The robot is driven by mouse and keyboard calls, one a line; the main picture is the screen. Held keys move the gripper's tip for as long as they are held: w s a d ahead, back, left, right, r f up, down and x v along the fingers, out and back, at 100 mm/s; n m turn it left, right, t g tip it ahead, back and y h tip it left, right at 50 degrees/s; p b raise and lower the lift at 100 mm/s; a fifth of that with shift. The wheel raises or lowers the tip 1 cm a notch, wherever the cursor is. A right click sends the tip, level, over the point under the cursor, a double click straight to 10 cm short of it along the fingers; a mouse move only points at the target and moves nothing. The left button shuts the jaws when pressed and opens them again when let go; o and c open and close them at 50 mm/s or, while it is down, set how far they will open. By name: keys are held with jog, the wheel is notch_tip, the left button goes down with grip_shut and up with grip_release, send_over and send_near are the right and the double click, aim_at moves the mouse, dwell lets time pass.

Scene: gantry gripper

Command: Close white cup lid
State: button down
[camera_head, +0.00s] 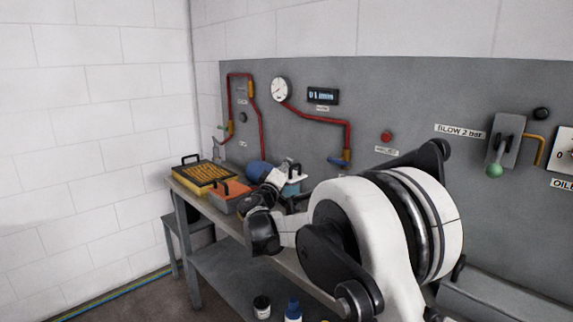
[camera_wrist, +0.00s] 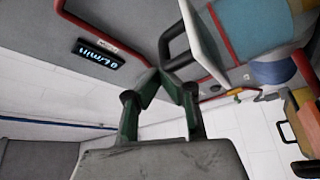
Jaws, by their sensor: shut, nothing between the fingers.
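A flat white lid (camera_head: 295,178) with a black handle shows on the bench in the head view, partly behind my wrist. In the wrist view the white lid (camera_wrist: 207,45) is seen nearly edge-on, with its black handle (camera_wrist: 178,45) towards my fingers. A teal and blue rounded body (camera_wrist: 252,22) lies beyond it. I cannot tell whether the lid is fully seated. My gripper (camera_wrist: 162,80) has its green-and-black fingers shut and empty, close to the handle and apparently apart from it. The fingertips are hard to make out in the head view.
On the bench (camera_head: 222,208), a yellow-topped box (camera_head: 202,176) and an orange-topped box (camera_head: 231,192) stand left of my wrist. Behind is a grey panel with red pipes (camera_head: 318,120), a round gauge (camera_head: 280,89) and a display (camera_head: 322,96). Bottles stand below the bench.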

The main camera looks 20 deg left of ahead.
jog(key=shift+d+f, duration=0.15)
jog(key=shift+d, duration=0.1)
dwell(0.3)
